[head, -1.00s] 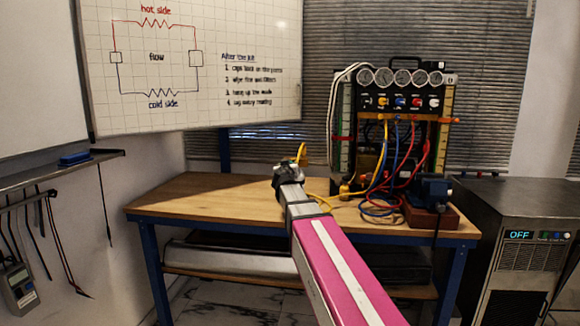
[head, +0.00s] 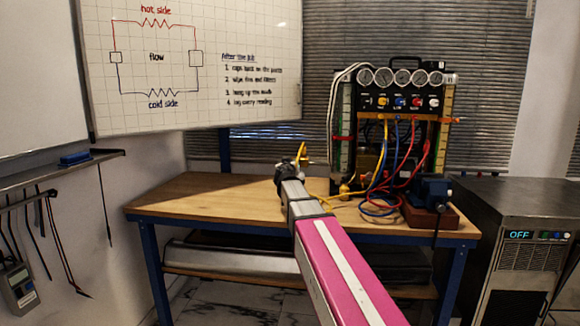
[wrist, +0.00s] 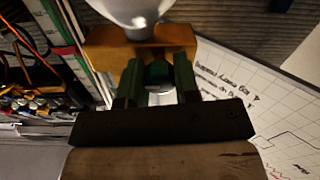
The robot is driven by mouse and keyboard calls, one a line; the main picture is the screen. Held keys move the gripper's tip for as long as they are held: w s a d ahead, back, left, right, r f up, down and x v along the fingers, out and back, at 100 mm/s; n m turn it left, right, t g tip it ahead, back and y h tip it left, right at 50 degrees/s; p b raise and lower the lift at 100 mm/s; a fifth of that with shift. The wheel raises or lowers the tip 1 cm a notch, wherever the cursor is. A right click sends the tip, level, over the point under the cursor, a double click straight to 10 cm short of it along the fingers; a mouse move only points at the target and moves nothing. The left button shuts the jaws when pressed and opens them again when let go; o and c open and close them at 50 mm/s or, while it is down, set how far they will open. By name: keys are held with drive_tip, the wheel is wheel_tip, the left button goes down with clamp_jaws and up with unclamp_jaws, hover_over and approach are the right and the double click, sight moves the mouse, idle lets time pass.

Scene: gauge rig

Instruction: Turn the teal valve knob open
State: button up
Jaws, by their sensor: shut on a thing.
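The teal valve knob (wrist: 157,73) shows in the wrist view between the two fingers of my gripper (wrist: 157,66), in front of a brass-coloured block (wrist: 110,45). The jaws are shut on the knob. The fingers look dark green and hide the knob's sides, so I cannot tell how far it is turned. In the head view, my gripper (head: 284,172) is above the wooden bench, beside a yellow part (head: 301,152). The knob cannot be made out there.
The gauge rig (head: 398,102) with several dials and coloured hoses stands on the bench (head: 190,195), right of my gripper. A blue vice (head: 435,190) sits at the bench's right end. A dark cabinet (head: 520,205) reading OFF stands farther right. The bench's left part is clear.

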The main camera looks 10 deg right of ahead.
drive_tip(key=shift+n, duration=0.3)
drive_tip(key=n, duration=0.3)
drive_tip(key=shift+n, duration=0.4)
drive_tip(key=n, duration=0.4)
drive_tip(key=shift+n, duration=0.3)
drive_tip(key=n, duration=0.4)
drive_tip(key=shift+f+n, duration=0.1)
drive_tip(key=shift+n, duration=2.2)
drive_tip(key=o, duration=0.9)
